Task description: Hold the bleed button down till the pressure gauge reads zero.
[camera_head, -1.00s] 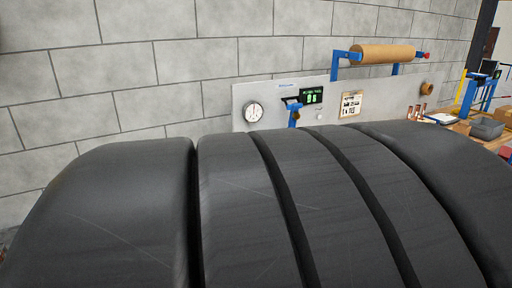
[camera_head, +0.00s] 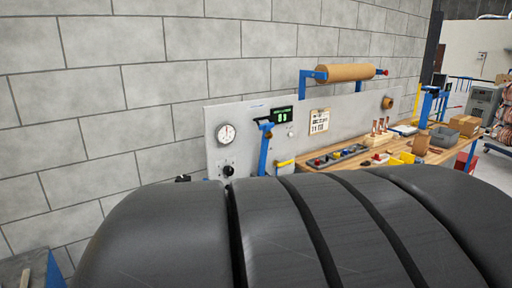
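The pressure gauge (camera_head: 226,133) is a round white dial on the left part of a grey panel (camera_head: 240,160). Its needle is too small to read surely. A black round knob or button (camera_head: 228,171) sits below the gauge on the panel; I cannot tell whether it is the bleed button. My gripper does not show. A big dark ribbed body fills the lower part of the view and hides what lies behind it.
A small green-lit display (camera_head: 282,115) is on the panel beside a blue bracket (camera_head: 264,148). A brown paper roll (camera_head: 345,72) hangs above. A block wall stands behind.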

